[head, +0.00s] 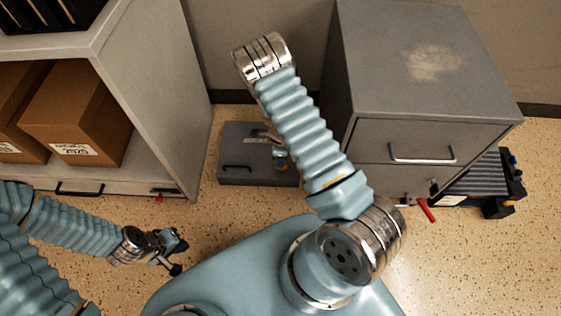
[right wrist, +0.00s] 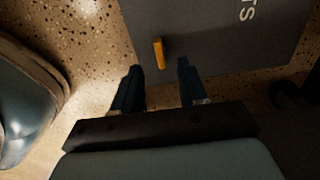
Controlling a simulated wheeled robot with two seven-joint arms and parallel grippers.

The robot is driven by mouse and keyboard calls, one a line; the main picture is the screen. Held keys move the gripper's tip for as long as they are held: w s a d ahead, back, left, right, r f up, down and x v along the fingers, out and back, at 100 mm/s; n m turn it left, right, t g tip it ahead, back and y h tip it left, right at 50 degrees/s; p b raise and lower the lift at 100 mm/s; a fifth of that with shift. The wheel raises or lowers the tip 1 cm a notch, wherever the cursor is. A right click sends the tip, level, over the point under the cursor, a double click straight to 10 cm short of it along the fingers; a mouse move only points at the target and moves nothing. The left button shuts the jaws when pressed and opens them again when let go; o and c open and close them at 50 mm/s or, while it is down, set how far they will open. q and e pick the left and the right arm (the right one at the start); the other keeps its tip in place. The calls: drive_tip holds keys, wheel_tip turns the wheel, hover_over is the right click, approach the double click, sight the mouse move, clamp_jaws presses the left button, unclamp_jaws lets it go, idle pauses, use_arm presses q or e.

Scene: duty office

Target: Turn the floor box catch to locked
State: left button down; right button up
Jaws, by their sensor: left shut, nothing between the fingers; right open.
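The floor box (head: 235,158) is a low grey box on the floor between the shelf unit and the grey cabinet. Its grey face (right wrist: 225,35) with pale lettering fills the top of the right wrist view. An orange catch (right wrist: 160,53) stands out from that face, lying nearly lengthwise in that view. My right gripper (right wrist: 160,67) is open, its two dark fingers apart on either side of the catch's near end; no contact shows. In the head view my right arm hides part of the box. My left gripper (head: 176,256) is shut and empty above the floor at lower left.
A shelf unit (head: 165,95) with brown cartons (head: 75,115) stands at left. A grey drawer cabinet (head: 410,75) stands right of the floor box. A black ribbed item (head: 485,180) and a red piece (head: 426,211) are beside it. Speckled floor is clear at lower right.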

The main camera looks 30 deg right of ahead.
wheel_tip(320, 180, up, 8)
drive_tip(key=p, duration=0.1)
drive_tip(key=shift+f, duration=0.15)
idle(0.4)
drive_tip(key=s+a+f+n+g+p, duration=0.15)
drive_tip(key=s+a+n, duration=0.25)
drive_tip(key=s+n, duration=0.45)
drive_tip(key=s+a+r+n+t+y+p, duration=0.1)
drive_tip(key=s+a+r+n+y, duration=0.1)
drive_tip(key=a+n, duration=0.4)
drive_tip(key=s+a+r+n+t+y+p, duration=0.1)
drive_tip(key=s+a+r+n+y, duration=0.1)
drive_tip(key=a+n, duration=0.4)
drive_tip(key=s+r+n, duration=0.1)
drive_tip(key=s, duration=0.1)
drive_tip(key=shift+s+a+n, duration=0.15)
drive_tip(key=shift+s+n, duration=0.2)
drive_tip(key=shift+s, duration=0.05)
